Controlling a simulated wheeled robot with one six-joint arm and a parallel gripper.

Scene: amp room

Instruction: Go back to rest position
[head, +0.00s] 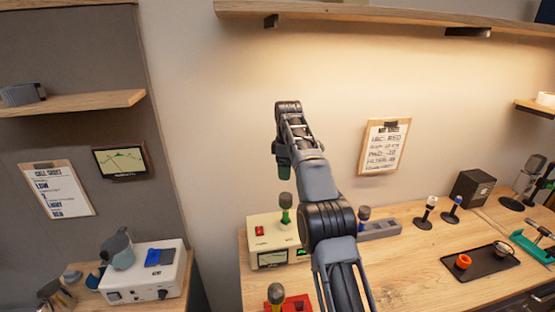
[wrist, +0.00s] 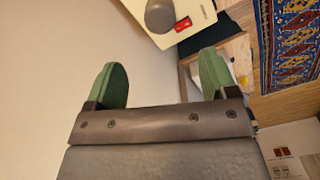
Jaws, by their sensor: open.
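My gripper (head: 283,172) hangs at the end of my raised arm in the head view, in front of the bare wall and above the cream device (head: 270,238). Its green fingers show apart in the wrist view (wrist: 164,78), with nothing between them. In the head view the fingers are small and partly hidden by my wrist. The cream device also shows at the top of the wrist view (wrist: 200,20), beyond the fingertips and apart from them.
A wooden bench (head: 410,265) carries a black tray (head: 484,262), a dark box (head: 472,188) and several upright tools. A white device (head: 145,275) stands at left. A wooden shelf (head: 390,14) runs above my arm. A patterned rug (wrist: 290,45) shows in the wrist view.

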